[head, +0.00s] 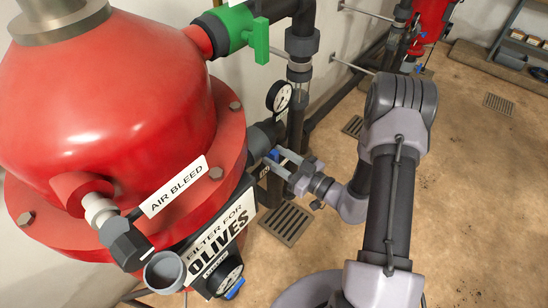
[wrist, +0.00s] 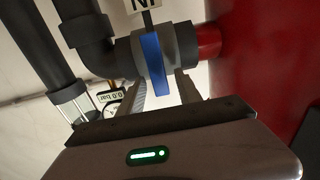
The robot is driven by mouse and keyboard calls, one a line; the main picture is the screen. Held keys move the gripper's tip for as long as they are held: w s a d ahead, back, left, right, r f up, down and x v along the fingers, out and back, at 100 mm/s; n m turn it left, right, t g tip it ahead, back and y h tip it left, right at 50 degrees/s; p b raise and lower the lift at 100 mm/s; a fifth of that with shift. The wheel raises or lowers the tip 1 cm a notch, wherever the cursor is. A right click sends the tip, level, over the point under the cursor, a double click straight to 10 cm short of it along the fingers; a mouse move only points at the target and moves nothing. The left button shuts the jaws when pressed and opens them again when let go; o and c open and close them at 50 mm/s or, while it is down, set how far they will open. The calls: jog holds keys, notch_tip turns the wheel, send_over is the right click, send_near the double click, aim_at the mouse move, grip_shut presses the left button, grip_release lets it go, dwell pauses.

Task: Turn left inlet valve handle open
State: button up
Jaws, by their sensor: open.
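The inlet valve's blue handle (wrist: 153,62) hangs from a grey valve body (wrist: 183,46) on the pipe beside the red tank, below a tag whose visible letters look inverted. In the head view the blue handle (head: 273,154) is a small patch at my fingertips. My gripper (head: 284,166) is open at the right side of the red filter tank (head: 115,110). In the wrist view my gripper (wrist: 163,88) has one finger on each side of the handle's lower end. I cannot tell whether either finger touches it.
A green valve handle (head: 261,42) sits higher on the tank's upper pipe. A pressure gauge (head: 279,96) and dark vertical pipes (head: 297,110) stand just behind my gripper. An air bleed fitting (head: 125,240) juts from the tank's front. The floor (head: 480,200) at right is open, with drain grates.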

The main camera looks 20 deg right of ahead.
jog(key=shift+w+a, duration=0.4)
jog(key=shift+w, duration=0.1)
jog(key=shift+c, duration=0.4)
grip_shut()
